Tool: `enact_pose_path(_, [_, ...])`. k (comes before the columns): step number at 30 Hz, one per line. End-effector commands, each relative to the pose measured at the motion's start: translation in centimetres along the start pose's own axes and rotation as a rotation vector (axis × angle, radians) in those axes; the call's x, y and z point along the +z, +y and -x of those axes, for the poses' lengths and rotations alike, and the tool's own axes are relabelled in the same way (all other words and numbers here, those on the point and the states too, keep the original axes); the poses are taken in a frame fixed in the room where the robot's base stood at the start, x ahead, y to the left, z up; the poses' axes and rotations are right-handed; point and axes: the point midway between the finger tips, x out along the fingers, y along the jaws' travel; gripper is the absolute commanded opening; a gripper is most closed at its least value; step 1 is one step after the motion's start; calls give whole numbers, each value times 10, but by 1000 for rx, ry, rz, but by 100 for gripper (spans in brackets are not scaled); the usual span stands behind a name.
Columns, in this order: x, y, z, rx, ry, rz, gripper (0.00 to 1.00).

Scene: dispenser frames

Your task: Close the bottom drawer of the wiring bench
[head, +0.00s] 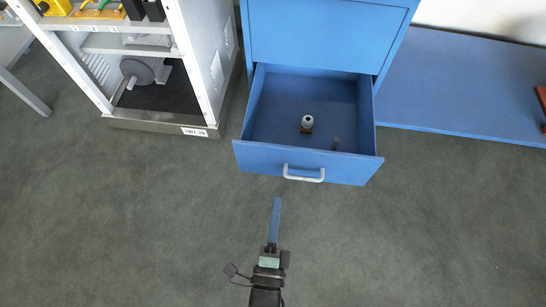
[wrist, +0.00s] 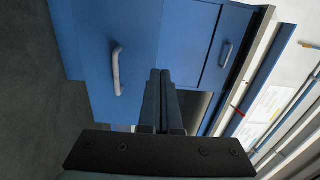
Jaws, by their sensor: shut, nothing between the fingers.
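The bottom drawer (head: 260,157) of the blue wiring bench (head: 320,38) is pulled well out in the head view. A light grey bar handle (head: 304,174) is on its front. My gripper (head: 277,203) is shut and empty, a little in front of the drawer, left of the handle. In the wrist view the shut fingers (wrist: 160,75) point towards the bench, and the drawer handle (wrist: 117,70) is to their left. Whether the fingertips touch anything cannot be told.
A white cabinet (head: 205,50) with open shelves stands just left of the bench. A blue low panel (head: 460,90) extends right of it. A table leg (head: 25,92) is at the far left. The dark green floor (head: 420,230) in front is clear.

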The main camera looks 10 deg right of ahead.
Motion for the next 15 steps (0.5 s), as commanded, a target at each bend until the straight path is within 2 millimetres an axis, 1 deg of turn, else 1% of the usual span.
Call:
enact_pose_path(1, [-4,1,8,11,9,-12,0])
enact_pose_path(2, [-5,3,10,15,13,-18,0])
enact_pose_path(5, [-7,7,8,16,19,-25,0])
enact_pose_path(8, [-7,8,-6,13,19,-25,0])
enact_pose_path(11, [-8,9,-26,12,20,-25,0])
enact_pose_path(15, [-8,9,-57,11,19,-23,0])
